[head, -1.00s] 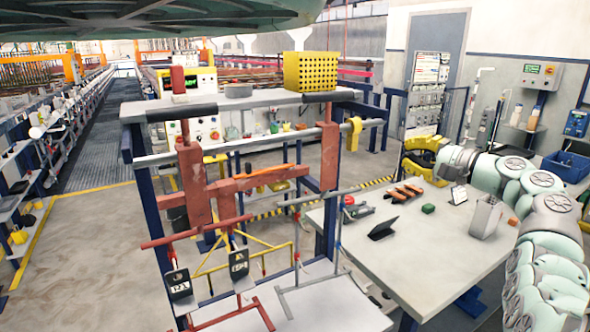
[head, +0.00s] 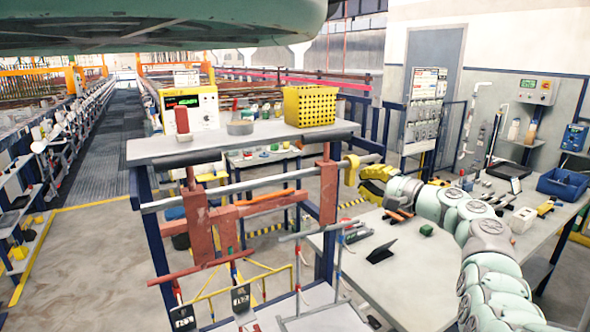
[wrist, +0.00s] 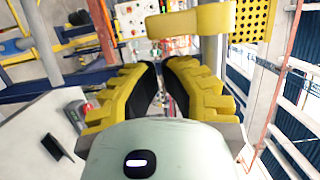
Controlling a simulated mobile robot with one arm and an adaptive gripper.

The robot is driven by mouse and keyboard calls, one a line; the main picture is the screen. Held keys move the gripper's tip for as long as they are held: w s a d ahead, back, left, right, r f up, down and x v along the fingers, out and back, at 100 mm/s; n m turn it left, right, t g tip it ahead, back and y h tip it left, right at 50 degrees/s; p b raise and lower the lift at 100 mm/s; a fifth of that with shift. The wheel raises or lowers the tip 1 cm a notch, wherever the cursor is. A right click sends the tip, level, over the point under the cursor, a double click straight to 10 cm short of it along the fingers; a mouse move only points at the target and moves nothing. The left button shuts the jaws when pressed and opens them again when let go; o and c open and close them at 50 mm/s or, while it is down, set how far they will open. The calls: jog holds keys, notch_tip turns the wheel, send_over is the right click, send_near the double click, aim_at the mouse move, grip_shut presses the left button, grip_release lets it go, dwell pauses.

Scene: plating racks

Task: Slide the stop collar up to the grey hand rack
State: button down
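A yellow stop collar (head: 351,169) sits on the long grey rail near its right end, just right of a red upright. In the wrist view the yellow piece (wrist: 190,22) appears above my fingertips, not between them. The thin grey hand rack (head: 320,228) hangs low at the front, below and left of the collar. My gripper (head: 364,187) is just below and right of the collar. Its yellow fingers with dark pads (wrist: 159,68) are apart with nothing between them. I cannot tell whether a finger touches the collar.
The grey rail (head: 260,186) runs along the front of a blue-legged stand. A red hand rack (head: 200,265) hangs left of the grey one. A yellow perforated basket (head: 309,106) stands on the stand's top shelf. A light worktable (head: 420,270) with small tools lies at right.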

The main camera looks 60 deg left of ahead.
aim_at(354, 184)
jog(key=shift+s+r, duration=0.1)
jog(key=shift+s, duration=0.45)
jog(key=shift+s+a+p, duration=0.1)
jog(key=shift+s+p, duration=0.7)
jog(key=shift+s, duration=0.55)
